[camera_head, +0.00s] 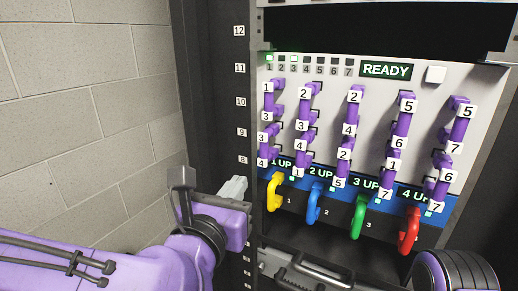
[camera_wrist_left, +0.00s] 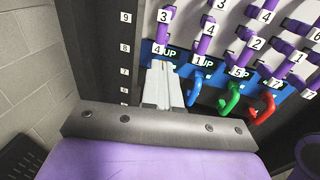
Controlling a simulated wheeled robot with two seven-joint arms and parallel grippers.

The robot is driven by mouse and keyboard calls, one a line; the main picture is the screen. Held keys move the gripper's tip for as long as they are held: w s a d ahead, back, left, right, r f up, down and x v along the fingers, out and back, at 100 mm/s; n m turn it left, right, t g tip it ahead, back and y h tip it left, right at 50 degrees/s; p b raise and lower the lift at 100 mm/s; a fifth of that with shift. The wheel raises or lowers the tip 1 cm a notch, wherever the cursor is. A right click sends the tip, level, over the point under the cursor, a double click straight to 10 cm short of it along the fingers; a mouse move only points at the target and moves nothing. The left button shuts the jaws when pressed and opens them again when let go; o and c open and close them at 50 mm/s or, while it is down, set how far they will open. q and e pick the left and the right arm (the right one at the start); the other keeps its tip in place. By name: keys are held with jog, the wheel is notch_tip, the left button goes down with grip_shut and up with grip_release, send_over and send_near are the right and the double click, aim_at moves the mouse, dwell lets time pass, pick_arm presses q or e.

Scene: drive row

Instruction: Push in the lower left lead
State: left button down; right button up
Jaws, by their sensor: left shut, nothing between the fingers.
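The panel carries columns of purple leads with white number tags. The lower left lead (camera_head: 268,147), tagged 3 above and 4 below, sits at the panel's left edge. It also shows in the left wrist view (camera_wrist_left: 161,33), just beyond my fingertips. My left gripper (camera_head: 235,187) is shut and empty, below and left of that lead in the head view. In the left wrist view its pale fingers (camera_wrist_left: 158,72) point up toward the tag 4 and hide the yellow handle. I cannot tell how deep the lead sits. My right gripper is not in view.
Yellow (camera_head: 273,194), blue (camera_head: 313,204), green (camera_head: 357,217) and red (camera_head: 408,232) handles stick out below the leads. A dark numbered rack post (camera_head: 219,100) stands left of the panel, beside a grey block wall (camera_head: 90,90). A READY display (camera_head: 386,70) is lit above.

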aim_at(262, 152)
pick_arm(q)
jog(key=w+d+p, duration=0.1)
jog(key=w+p, duration=0.1)
jog(key=w, duration=0.2)
jog(key=w+p, duration=0.2)
jog(key=w, duration=0.2)
jog(key=w+d+p, duration=0.1)
jog(key=w+p, duration=0.1)
jog(key=w, duration=0.2)
jog(key=shift+w+d+f+p, duration=0.15)
jog(key=shift+w+d+p, duration=0.15)
jog(key=shift+d+p, duration=0.1)
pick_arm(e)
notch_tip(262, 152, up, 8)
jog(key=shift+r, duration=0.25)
pick_arm(q)
jog(key=shift+a, duration=0.1)
